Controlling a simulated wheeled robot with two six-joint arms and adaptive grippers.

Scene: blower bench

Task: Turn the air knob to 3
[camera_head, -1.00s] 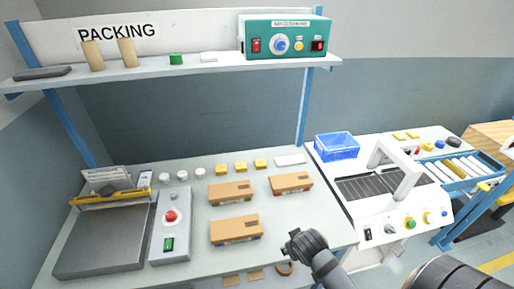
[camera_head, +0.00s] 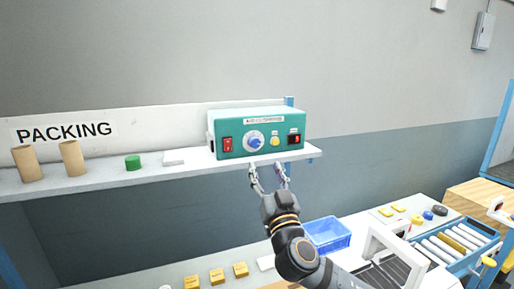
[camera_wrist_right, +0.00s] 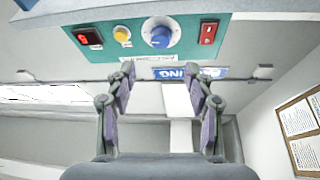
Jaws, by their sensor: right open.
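The air knob (camera_head: 255,142) is a blue knob on a pale dial, on the front of the green blower box (camera_head: 240,151) on the shelf. It also shows in the right wrist view (camera_wrist_right: 159,36), between a red switch and a yellow button. I cannot read its dial marks. My right gripper (camera_head: 268,166) is open and empty, just below the box's front, its fingers pointing up toward the knob. In the right wrist view its two fingers (camera_wrist_right: 166,75) stand apart, with the knob beyond their tips, not touched. My left gripper is not in view.
The red switch (camera_head: 228,145), yellow button (camera_head: 275,141) and small red display (camera_head: 294,139) flank the knob. The shelf edge (camera_head: 190,166) runs close by the gripper. A blue bin (camera_head: 327,235) sits below.

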